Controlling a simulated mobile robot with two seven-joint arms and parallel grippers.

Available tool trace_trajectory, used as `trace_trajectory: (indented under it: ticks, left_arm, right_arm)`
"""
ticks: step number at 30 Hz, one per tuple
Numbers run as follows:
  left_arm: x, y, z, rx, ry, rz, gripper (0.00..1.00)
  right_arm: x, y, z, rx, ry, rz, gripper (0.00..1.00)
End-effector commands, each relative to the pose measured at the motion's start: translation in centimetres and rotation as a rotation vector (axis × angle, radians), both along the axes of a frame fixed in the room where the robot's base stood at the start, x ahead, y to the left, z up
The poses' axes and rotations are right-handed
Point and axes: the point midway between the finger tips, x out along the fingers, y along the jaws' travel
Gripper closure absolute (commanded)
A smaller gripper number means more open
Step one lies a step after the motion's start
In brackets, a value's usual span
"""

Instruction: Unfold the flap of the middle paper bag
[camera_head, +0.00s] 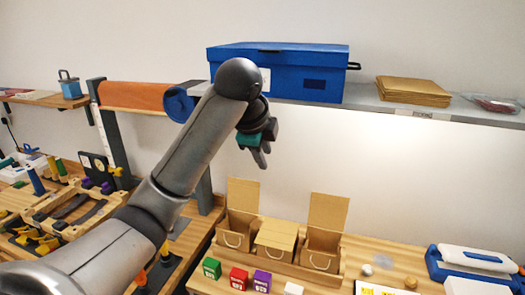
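Three brown paper bags stand in a row in a wooden holder (342,270) on the counter. The middle paper bag (272,252) has its flap (277,234) folded down over its top. The left bag (234,240) and the right bag (320,260) have their flaps standing upright behind their openings. My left gripper (261,157) hangs in the air above and behind the bags, fingers pointing down, touching none of them. The fingers are seen from the side and overlap, so their opening cannot be told. My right gripper is not in view.
Green (212,268), red (238,278) and purple (262,281) blocks stand before the holder. Above is a shelf with a blue box (308,75) and brown envelopes (412,90). A blue-and-white device (475,262) is at right. Tools and a wooden rack (70,215) crowd the left.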

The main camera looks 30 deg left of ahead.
Motion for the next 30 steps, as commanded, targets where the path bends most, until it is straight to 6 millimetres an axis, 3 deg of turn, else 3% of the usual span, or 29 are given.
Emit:
trace_trajectory:
  ticks: [5,22,26,30]
  left_arm:
    - [-0.7,-0.1,1.2,0.003,0.001,0.001,0.66]
    - [-0.8,-0.3,0.9,-0.002,0.003,0.002,0.66]
    - [-1.0,-1.3,-1.3,-0.028,0.015,0.017,0.66]
    - [-2.2,-3.5,-6.2,-0.095,0.037,0.072,0.66]
  right_arm:
    - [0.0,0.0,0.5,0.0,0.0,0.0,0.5]
    - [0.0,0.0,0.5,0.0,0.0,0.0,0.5]
    - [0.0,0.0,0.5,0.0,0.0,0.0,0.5]
    - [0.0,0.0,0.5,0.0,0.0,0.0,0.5]
